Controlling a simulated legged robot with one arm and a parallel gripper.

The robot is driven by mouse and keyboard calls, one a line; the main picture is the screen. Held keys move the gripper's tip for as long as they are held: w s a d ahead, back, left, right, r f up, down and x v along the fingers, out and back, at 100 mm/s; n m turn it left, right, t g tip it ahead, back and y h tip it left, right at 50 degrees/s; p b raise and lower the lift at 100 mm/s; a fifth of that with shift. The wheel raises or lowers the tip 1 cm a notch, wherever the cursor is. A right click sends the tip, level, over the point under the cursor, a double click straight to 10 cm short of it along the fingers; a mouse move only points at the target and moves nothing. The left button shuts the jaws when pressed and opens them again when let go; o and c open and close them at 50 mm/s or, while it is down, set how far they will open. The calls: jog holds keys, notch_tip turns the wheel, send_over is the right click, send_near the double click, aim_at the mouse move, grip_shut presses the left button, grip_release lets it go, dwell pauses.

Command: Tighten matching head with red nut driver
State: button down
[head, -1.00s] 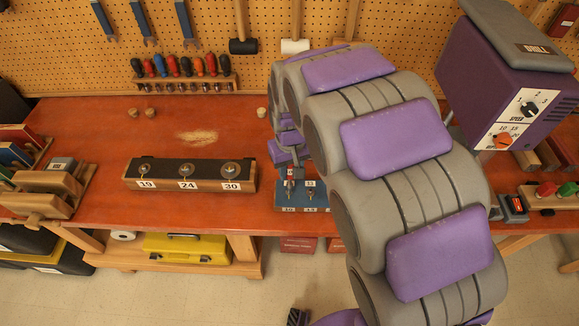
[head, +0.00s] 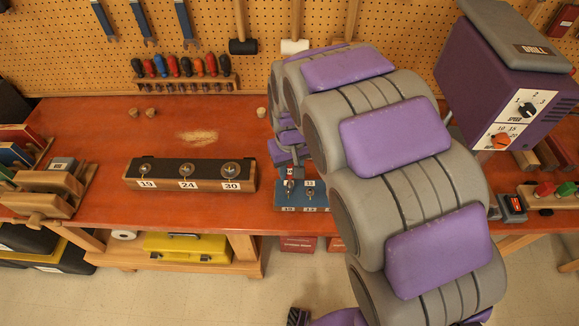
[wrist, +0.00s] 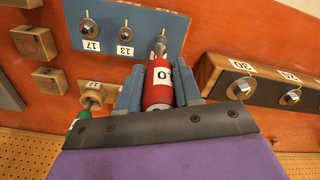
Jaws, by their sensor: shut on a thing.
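The red nut driver (wrist: 158,84) is gripped between the two blue-grey fingers of my gripper (wrist: 159,88) in the wrist view. Its white label is partly hidden. Its metal tip points at the blue board (wrist: 133,14) and overlaps the head nearest it; I cannot tell whether it is seated. Two other heads, marked 17 (wrist: 90,27) and 13 (wrist: 126,33), show beside it. In the head view the blue board (head: 317,207) stands at the bench front, with my gripper (head: 289,167) just behind and above it, largely hidden by my arm.
A dark-topped wooden block (head: 132,180) marked 19, 24, 30 stands left of the board. A green-handled driver (wrist: 82,117) is close to my gripper. A purple drill press (head: 500,80) stands right. The bench's middle behind the block is mostly clear.

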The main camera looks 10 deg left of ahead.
jog(key=shift+a, duration=0.15)
dwell(0.6)
jog(key=shift+f, duration=1)
dwell(0.4)
